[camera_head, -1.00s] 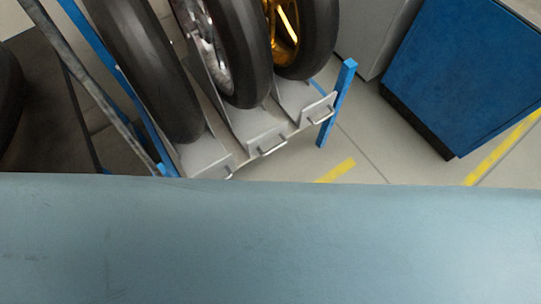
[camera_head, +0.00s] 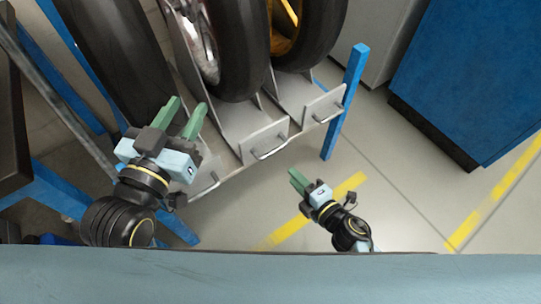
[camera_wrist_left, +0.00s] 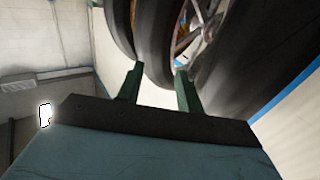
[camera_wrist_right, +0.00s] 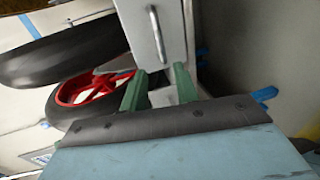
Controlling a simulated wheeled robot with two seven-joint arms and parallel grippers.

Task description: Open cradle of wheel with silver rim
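The wheel with the silver rim (camera_head: 201,45) stands between two other wheels in the rack in the head view. Its cradle (camera_head: 250,139) has a front plate with a metal handle (camera_head: 270,153). My left gripper (camera_head: 186,108) is open and empty, over the left cradle in the picture, left of the silver-rim wheel's cradle. My right gripper (camera_head: 294,179) is low and right of that handle, apart from it. The right wrist view shows its fingers apart and empty, with a cradle handle (camera_wrist_right: 156,33) beyond; I cannot tell which cradle this is.
A gold-rim wheel (camera_head: 285,45) stands right and a dark tyre (camera_head: 115,60) left. A blue rack post (camera_head: 345,100) and a blue cabinet (camera_head: 465,85) are on the right. A red-rim wheel (camera_wrist_right: 62,98) shows in the right wrist view. Floor right of the rack is clear.

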